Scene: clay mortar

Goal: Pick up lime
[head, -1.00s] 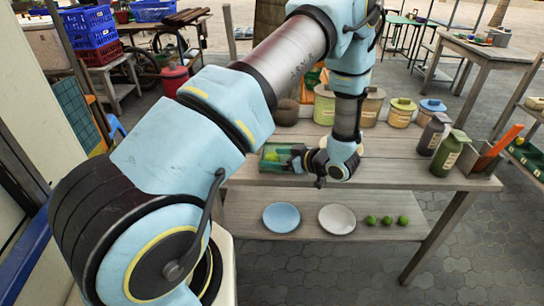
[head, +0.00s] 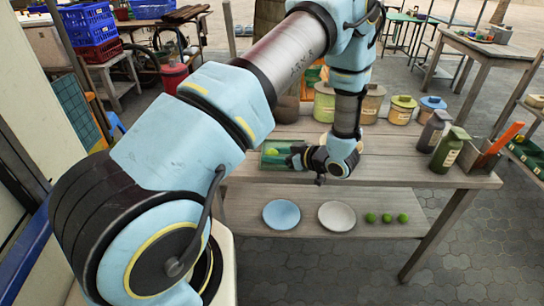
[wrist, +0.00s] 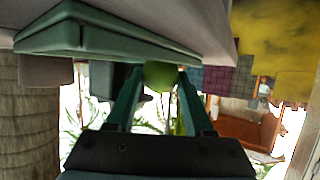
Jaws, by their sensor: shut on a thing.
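A green lime (wrist: 160,75) sits between the two fingertips of my gripper (wrist: 159,78) in the wrist view, and the fingers are shut on it. A shallow green tray (wrist: 110,38) is close beside it, toward the upper left of that view. In the head view, my gripper (head: 294,158) is at the right side of the green tray (head: 270,164) on the tabletop. A bright green lime (head: 271,151) shows at the tray. My wrist hides part of the gripper there, so the fingertips are hard to make out.
Several canisters stand along the back of the wooden table (head: 420,165). A dark green bottle (head: 449,152) and a wooden box (head: 478,158) are at its right.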

